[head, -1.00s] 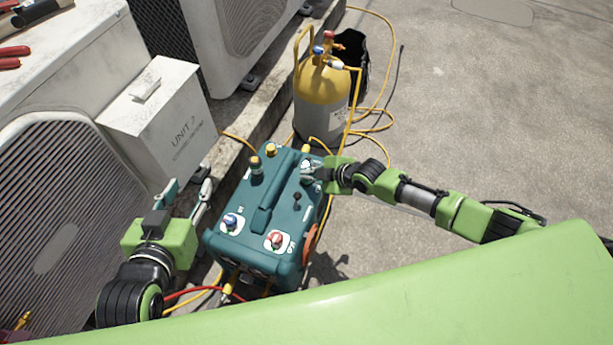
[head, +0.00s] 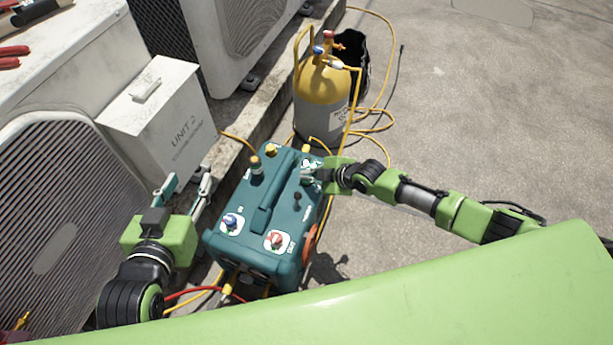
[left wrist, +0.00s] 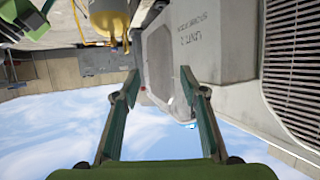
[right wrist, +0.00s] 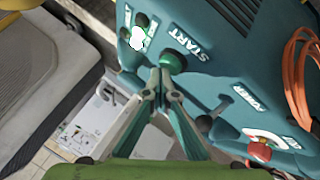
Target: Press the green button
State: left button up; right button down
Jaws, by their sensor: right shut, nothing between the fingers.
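The green button (right wrist: 174,61) is a round dark-green knob beside the word START on the teal machine (right wrist: 235,75). In the right wrist view my right gripper (right wrist: 164,76) is shut and empty, its fingertips right at the edge of the button. Whether they touch it or the button is pushed in, I cannot tell. In the head view my right gripper (head: 308,172) is over the far right part of the machine's top and hides the button. My left gripper (head: 186,184) is open and empty, left of the machine; its spread fingers (left wrist: 160,76) show in the left wrist view.
The machine also has a blue knob (head: 231,222), a red knob (head: 276,240), a black lever (head: 297,199) and a raised handle (head: 268,205). A yellow-topped cylinder (head: 322,85) with hoses stands behind. A grey UNIT 2 box (head: 160,115) is at left. Open floor lies right.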

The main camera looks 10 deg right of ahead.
pick_arm(q)
jog(key=shift+w+d+r+t, duration=0.1)
jog(key=shift+w+r+t, duration=0.1)
jog(key=shift+r, duration=0.2)
jog(key=shift+w+d+r+t, duration=0.1)
jog(key=shift+w+r+t, duration=0.1)
jog(key=shift+r, duration=0.2)
pick_arm(e)
jog(key=shift+f, duration=0.25)
dwell(0.4)
jog(key=shift+r, duration=0.45)
jog(key=shift+r+p, duration=0.35)
jog(key=shift+p, duration=0.15)
pick_arm(q)
jog(key=s+a+f+g+y, duration=0.1)
jog(key=s+a+f+g, duration=0.2)
jog(key=s+f+g, duration=0.2)
jog(key=shift+s+f+g+p, duration=0.35)
jog(key=shift+s+f, duration=0.9)
jog(key=shift+f, duration=0.7)
pick_arm(e)
jog(key=shift+r, duration=0.5)
jog(key=shift+r, duration=0.1)
